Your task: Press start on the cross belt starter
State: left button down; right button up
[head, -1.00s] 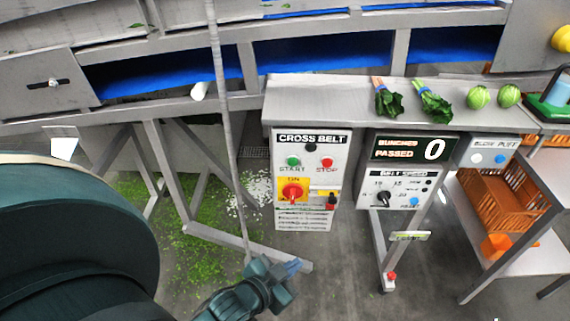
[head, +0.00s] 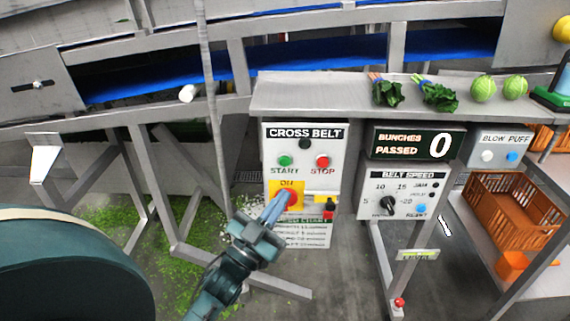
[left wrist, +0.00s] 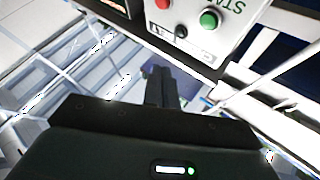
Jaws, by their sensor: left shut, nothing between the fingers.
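The cross belt starter (head: 330,145) is a pale box hanging under the steel shelf in the head view. Its green start button (head: 285,160) is at left, the red stop button (head: 322,162) at right, and a black round part (head: 305,143) sits above between them. Below is a red rotary knob on a yellow plate (head: 298,187) marked ON, partly hidden by my fingers. My left gripper (head: 282,202) is shut and empty, its tips in front of the knob, below the start button; contact cannot be told. The left wrist view shows the green button (left wrist: 208,19) upside down, beyond the fingers (left wrist: 160,88).
A counter display (head: 410,143) reads 0, above a belt speed panel (head: 403,192). A blow puff box (head: 500,150) is further right. A thin grey upright post (head: 212,110) stands left of the starter. Greens lie on the shelf (head: 300,95).

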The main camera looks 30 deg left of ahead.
aim_at(285, 161)
pick_arm(q)
jog(key=shift+w+a+b, duration=0.45)
jog(key=shift+w+a, duration=0.3)
jog(key=shift+w, duration=0.5)
jog(key=shift+w+a+b, duration=0.5)
jog(key=shift+w+a, duration=0.3)
jog(key=shift+w, duration=0.5)
jog(key=shift+w+a+b, duration=0.45)
jog(key=shift+w+a, duration=0.3)
jog(key=shift+w, duration=0.5)
pick_arm(e)
jog(key=shift+d+f+t, duration=0.2)
jog(key=shift+f+t, duration=0.05)
jog(key=shift+t, duration=0.25)
jog(key=shift+s+f, duration=0.1)
pick_arm(q)
jog(key=shift+w, duration=0.1)
jog(key=shift+w+a, duration=0.2)
jog(key=shift+w, duration=0.05)
